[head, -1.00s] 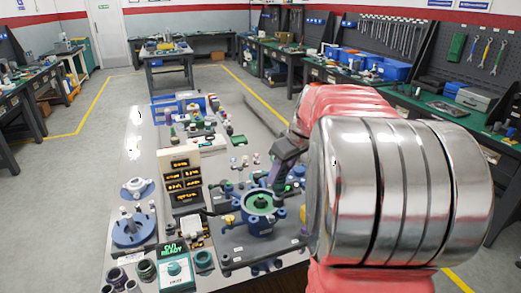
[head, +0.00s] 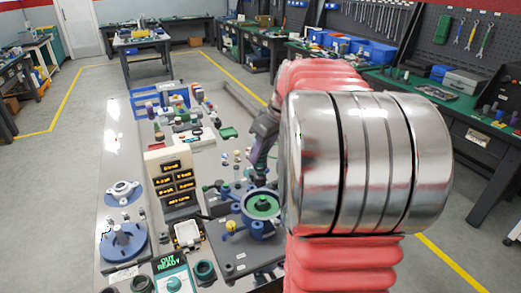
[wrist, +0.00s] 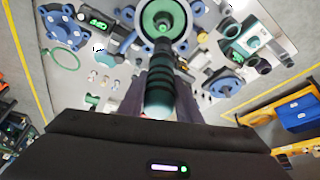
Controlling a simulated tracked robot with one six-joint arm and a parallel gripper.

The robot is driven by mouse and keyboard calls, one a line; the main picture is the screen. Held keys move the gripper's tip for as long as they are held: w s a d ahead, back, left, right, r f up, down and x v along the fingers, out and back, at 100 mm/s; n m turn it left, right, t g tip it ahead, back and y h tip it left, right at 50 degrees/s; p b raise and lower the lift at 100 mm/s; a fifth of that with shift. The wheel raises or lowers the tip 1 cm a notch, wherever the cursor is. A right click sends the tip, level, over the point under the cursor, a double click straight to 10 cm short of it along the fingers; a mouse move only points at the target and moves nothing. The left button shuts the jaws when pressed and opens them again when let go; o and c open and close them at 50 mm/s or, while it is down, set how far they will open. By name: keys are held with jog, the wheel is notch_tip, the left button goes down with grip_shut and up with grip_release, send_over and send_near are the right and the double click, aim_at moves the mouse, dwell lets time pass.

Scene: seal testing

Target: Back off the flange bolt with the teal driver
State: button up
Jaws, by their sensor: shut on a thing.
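A blue flange fixture with a green disc in its middle (head: 262,206) stands on a grey plate on the bench in the head view. It also shows at the top of the wrist view (wrist: 162,17). My gripper (wrist: 160,100) is shut on the dark, teal-banded driver (wrist: 158,92), which points toward the flange fixture. The driver's tip overlaps the fixture's lower edge in the wrist view; I cannot tell whether it touches. In the head view my arm hides part of the fixture's right side and much of the gripper. I cannot make out the flange bolt clearly.
Left of the fixture are a sign block with lit labels (head: 171,178), a blue flanged part (head: 123,246) and a box with green lit text (head: 172,272). Blue bins (head: 174,98) and small parts crowd the bench's far end. The bench's left strip is mostly clear.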

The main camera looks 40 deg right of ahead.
aim_at(264, 170)
jog(key=shift+s+d+f, duration=0.1)
jog(key=shift+s+d, duration=0.15)
jog(key=shift+f, duration=2.35)
jog(key=shift+s+f, duration=0.1)
jog(key=shift+f, duration=0.9)
dwell(1.6)
jog(key=shift+r, duration=0.2)
dwell(2.6)
